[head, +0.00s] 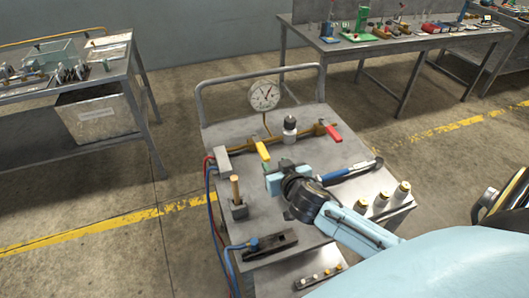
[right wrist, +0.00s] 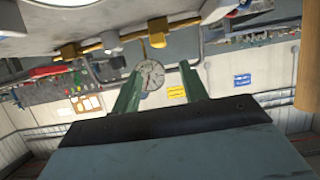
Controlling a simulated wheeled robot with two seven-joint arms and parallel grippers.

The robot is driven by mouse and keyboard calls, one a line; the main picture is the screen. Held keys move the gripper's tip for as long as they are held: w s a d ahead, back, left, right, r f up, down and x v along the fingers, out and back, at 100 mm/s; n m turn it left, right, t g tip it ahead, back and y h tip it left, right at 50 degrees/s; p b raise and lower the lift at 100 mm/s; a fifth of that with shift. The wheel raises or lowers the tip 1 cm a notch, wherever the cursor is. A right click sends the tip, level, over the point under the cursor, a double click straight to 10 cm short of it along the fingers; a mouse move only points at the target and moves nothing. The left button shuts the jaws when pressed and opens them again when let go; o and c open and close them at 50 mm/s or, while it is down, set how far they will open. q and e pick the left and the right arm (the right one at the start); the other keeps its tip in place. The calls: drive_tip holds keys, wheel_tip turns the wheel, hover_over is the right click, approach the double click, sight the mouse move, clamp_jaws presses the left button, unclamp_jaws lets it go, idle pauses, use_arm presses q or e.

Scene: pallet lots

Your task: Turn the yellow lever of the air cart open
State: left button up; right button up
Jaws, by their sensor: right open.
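The air cart (head: 318,158) stands in the middle of the head view. Its yellow lever (head: 261,148) sits at the left part of a brass pipe and slants across it. A red lever (head: 331,132) sits at the pipe's right end. My right gripper (head: 273,181) is in front of the yellow lever, apart from it. In the right wrist view my green fingers (right wrist: 158,82) are spread with nothing between them; the brass pipe (right wrist: 110,40) and a yellow part on it (right wrist: 157,32) lie beyond. My left gripper is not in view.
Hoses hang at left.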

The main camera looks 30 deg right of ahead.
sight(263, 151)
drive_tip(key=b+x, duration=0.1)
drive_tip(key=x, duration=1)
drive_tip(key=shift+s, duration=0.1)
clamp_jaws()
